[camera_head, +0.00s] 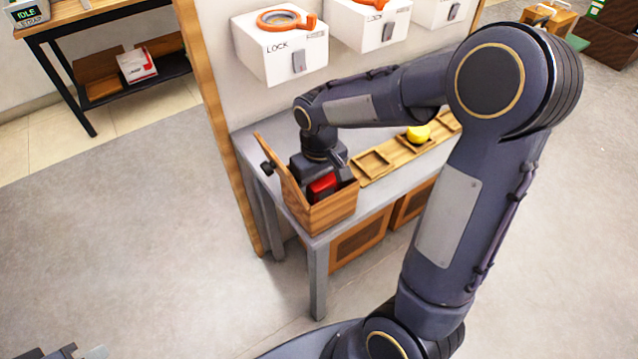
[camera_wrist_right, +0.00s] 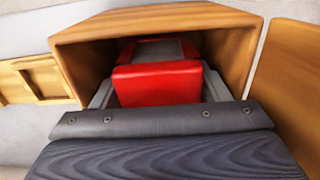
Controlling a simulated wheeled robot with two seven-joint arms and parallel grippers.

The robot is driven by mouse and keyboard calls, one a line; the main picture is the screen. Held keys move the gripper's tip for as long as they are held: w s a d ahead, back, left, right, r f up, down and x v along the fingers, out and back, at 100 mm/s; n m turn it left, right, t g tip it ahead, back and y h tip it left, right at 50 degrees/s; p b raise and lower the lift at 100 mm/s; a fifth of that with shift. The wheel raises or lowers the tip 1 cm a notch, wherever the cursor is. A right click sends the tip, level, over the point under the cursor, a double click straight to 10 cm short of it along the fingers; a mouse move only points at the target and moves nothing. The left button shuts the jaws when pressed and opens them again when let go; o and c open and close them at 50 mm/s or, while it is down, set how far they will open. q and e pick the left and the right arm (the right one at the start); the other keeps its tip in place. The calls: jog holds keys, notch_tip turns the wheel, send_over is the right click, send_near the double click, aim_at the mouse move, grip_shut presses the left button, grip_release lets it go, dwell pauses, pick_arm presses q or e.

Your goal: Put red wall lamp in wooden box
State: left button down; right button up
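The wooden box (camera_head: 333,212) stands open on the near end of the grey table, its hinged lid (camera_head: 285,180) raised at the left. The red wall lamp (camera_head: 323,186) is down inside it; in the right wrist view, the red lamp (camera_wrist_right: 158,83) lies between grey finger parts, with a grey piece behind it. My right gripper (camera_head: 322,172) reaches down into the box at the lamp. Part of my left gripper (camera_head: 82,352) shows at the bottom left edge, away from the table.
A wooden tray (camera_head: 372,163) with square compartments lies behind the box, with a yellow object (camera_head: 418,133) in one. White lock boxes (camera_head: 280,50) hang on the wall above. A wooden post (camera_head: 222,125) stands left of the table (camera_head: 318,275). The floor at left is clear.

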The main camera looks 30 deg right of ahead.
jog(key=shift+r, duration=0.1)
jog(key=shift+r, duration=0.3)
notch_tip(320, 180, up, 11)
jog(key=shift+f+p, duration=0.15)
jog(key=shift+p, duration=0.65)
jog(key=shift+r, duration=0.25)
jog(key=shift+s+r, duration=0.25)
jog(key=shift+s, duration=0.05)
jog(key=s+a+f+m+t+y, duration=0.1)
jog(key=s+a+t+y, duration=0.1)
jog(key=s, duration=0.6)
jog(key=s+a+f+m+t+y, duration=0.1)
jog(key=s+a+t, duration=0.1)
jog(key=s, duration=0.6)
jog(key=shift+s+f+m+t+y, duration=0.15)
jog(key=shift+m+t+y, duration=0.2)
jog(key=shift+t, duration=0.45)
